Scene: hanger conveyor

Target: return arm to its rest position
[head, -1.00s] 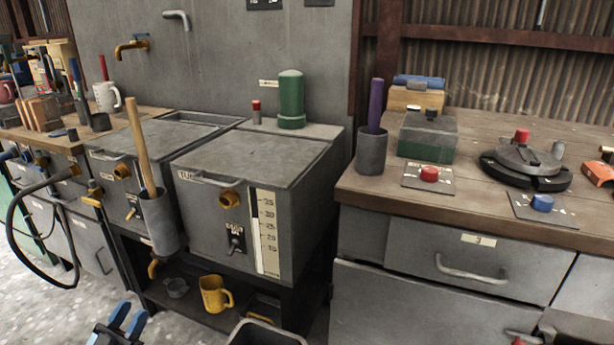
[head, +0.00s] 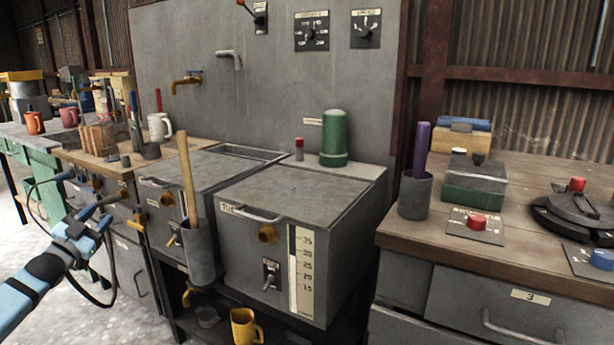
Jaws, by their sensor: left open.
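My left gripper (head: 97,217), blue and black, is at the left of the head view on an arm coming in from the lower left. It is open, and I see nothing held between its fingers. It appears in front of the grey cabinets left of the tanks, apart from the yellow mug (head: 245,327) on the low shelf. My right gripper is not in view.
Two grey lidded tanks (head: 290,195) stand in the middle, with a grey holder (head: 198,252) in front holding a wooden handle. A wooden bench (head: 500,225) with buttons is at right. A black hose hangs near my left gripper. Open floor (head: 90,315) shows at lower left.

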